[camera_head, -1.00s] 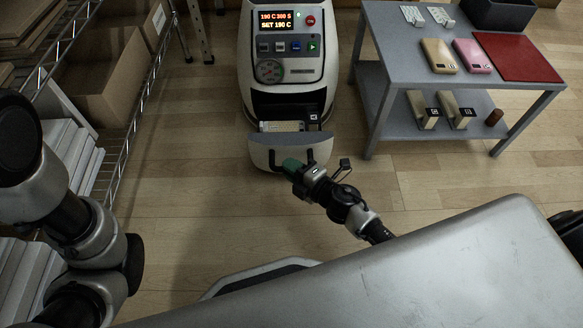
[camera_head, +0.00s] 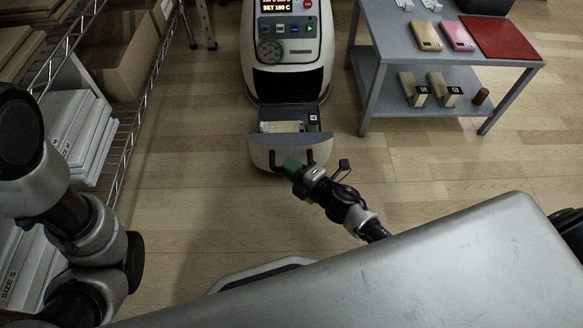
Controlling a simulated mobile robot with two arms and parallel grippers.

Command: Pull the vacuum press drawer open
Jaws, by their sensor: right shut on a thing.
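The vacuum press (camera_head: 287,50) stands at the top middle, white with a dark control panel. Its drawer (camera_head: 264,157) sticks out at the front, with a pale front and a dark tray. A yellowish patterned item and a small black item with a white mark lie in the tray. My right gripper (camera_head: 295,165) is shut on the drawer's green handle, between two dark brackets, and hides part of it. My left arm shows at the left edge, but its gripper is out of view.
A grey two-level table (camera_head: 400,50) stands right of the press, with a yellow case (camera_head: 425,36), a pink case (camera_head: 457,36) and a red mat (camera_head: 500,38). A wire shelf with boxes (camera_head: 120,60) is at the left. Floor (camera_head: 190,200) before the press is clear.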

